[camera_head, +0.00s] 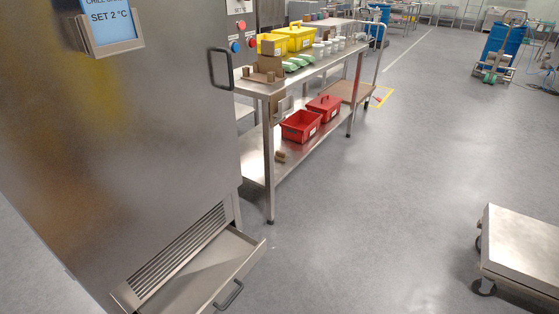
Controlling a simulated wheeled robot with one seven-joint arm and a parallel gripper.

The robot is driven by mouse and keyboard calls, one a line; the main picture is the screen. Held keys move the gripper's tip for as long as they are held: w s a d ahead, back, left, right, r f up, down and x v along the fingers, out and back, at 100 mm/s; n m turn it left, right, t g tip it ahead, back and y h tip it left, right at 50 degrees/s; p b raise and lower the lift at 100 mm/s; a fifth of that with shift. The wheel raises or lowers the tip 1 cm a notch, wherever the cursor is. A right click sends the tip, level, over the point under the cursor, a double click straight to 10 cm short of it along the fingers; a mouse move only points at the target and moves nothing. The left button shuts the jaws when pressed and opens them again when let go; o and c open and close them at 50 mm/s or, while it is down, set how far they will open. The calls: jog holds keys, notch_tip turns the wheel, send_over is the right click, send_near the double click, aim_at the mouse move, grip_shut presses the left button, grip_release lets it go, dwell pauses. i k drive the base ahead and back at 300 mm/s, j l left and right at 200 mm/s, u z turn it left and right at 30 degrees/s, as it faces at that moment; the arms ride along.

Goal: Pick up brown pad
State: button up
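No thing in view is clearly a brown pad. A flat brown piece (258,77) lies on the near end of the steel table's top, with small brown blocks on it. A larger flat brown board (349,91) is low down beyond the table. My gripper is not in view.
A steel cabinet (130,150) fills the left, its bottom drawer (205,275) pulled out. The steel table (269,160) holds yellow bins (297,36) above and red bins (300,125) below. A wheeled platform (525,245) stands at right. The middle floor is clear.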

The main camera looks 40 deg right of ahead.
aim_at(281, 156)
jog(key=i+l+z, duration=0.25)
jog(key=i, duration=0.15)
jog(key=i+l+z, duration=0.25)
jog(key=i, duration=0.2)
jog(key=i+l+z, duration=0.25)
jog(key=i+z, duration=0.15)
jog(key=i+l+z, duration=0.15)
jog(key=i+z, duration=0.85)
jog(key=i, duration=1.3)
jog(key=i+u, duration=0.3)
jog(key=i+l+u, duration=0.25)
jog(key=i+u, duration=0.15)
jog(key=u, duration=0.25)
jog(key=i+u, duration=0.1)
jog(key=u, duration=0.3)
jog(key=i+l+u, duration=0.1)
jog(key=u, duration=0.25)
jog(key=i+l+u, duration=0.1)
jog(key=u, duration=0.3)
